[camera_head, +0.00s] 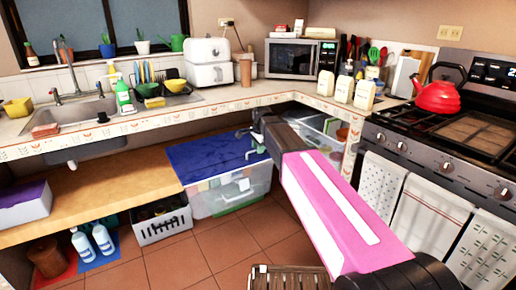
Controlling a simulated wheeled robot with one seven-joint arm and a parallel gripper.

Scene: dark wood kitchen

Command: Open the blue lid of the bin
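The bin (232,194) is a clear plastic box standing on the tiled floor under the counter, with mixed coloured contents showing through its wall. Its blue lid (205,158) lies over the top and looks down on the box; I cannot tell whether its edge is loose. A pale handle or latch (234,186) is on the front side. My gripper (246,141) is at the right back part of the lid, just under the counter edge. Its dark fingers are small and partly hidden by my arm, so I cannot tell whether they touch the lid.
The counter (130,122) overhangs the bin. A wooden shelf (100,190) and a white basket (162,224) are at its left. Another clear box (320,123) is behind my arm at right. The stove (440,150) stands at far right. Floor in front is clear, except a slatted stool (288,279).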

